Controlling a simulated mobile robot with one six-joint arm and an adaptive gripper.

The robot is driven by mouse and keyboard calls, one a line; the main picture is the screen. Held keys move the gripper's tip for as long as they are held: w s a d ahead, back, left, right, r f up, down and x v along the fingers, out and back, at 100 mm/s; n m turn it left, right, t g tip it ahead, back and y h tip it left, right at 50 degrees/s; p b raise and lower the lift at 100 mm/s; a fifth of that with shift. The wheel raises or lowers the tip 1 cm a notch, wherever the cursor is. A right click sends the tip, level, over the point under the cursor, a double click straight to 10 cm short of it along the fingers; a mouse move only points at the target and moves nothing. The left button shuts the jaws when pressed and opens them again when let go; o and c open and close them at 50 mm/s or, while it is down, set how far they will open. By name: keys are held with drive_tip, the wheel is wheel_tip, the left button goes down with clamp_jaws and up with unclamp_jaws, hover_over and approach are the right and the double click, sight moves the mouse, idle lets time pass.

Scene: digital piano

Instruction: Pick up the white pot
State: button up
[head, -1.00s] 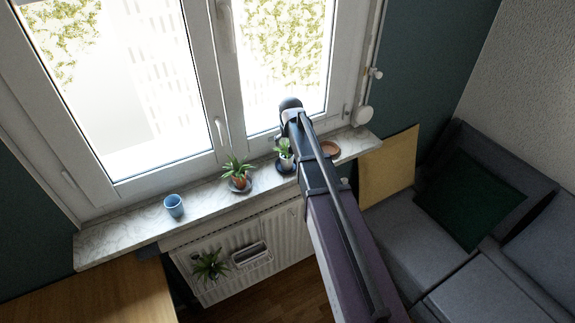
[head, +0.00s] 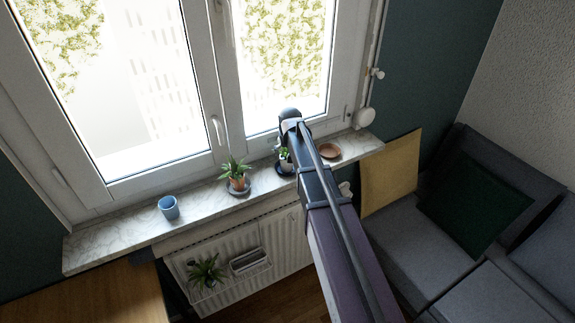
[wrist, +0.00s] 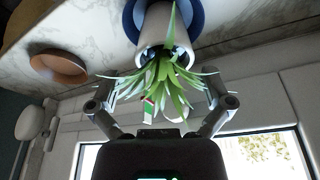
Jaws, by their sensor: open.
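The white pot (wrist: 165,33) holds a spiky green-and-white plant (wrist: 172,80) and stands on a dark blue saucer (wrist: 197,14) on the marble sill. The wrist view is upside down, so the leaves hang below the pot in the picture. My gripper (wrist: 162,104) is open, with one finger on each side of the leaves. The fingertips are near the leaves and short of the pot's wall; I cannot tell whether they touch leaves. In the head view the white pot (head: 284,163) is partly hidden behind my arm.
An orange plant pot (head: 238,184) stands left on the sill (head: 120,238), with a blue cup (head: 168,207) farther left. An empty terracotta saucer (head: 328,150) lies to the right. The window (head: 215,125) rises close behind. A radiator (head: 285,236) is below.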

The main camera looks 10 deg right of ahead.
drive_tip(key=shift+b+x, duration=2.5)
drive_tip(key=shift+x, duration=0.15)
drive_tip(key=shift+a, duration=0.2)
drive_tip(key=c, duration=1.2)
drive_tip(key=shift+r, duration=0.15)
wheel_tip(320, 180, up, 4)
drive_tip(key=p, duration=0.3)
drive_tip(key=shift+f+p, duration=0.25)
drive_tip(key=shift+p, duration=0.1)
drive_tip(key=s+d, duration=0.1)
drive_tip(key=s, duration=0.6)
drive_tip(key=s+d+r+p, duration=0.1)
drive_tip(key=s+d, duration=0.1)
drive_tip(key=s, duration=0.6)
drive_tip(key=shift+s+d+r, duration=0.15)
drive_tip(key=shift+s+d, duration=0.1)
drive_tip(key=shift+s, duration=0.05)
drive_tip(key=shift+w, duration=0.1)
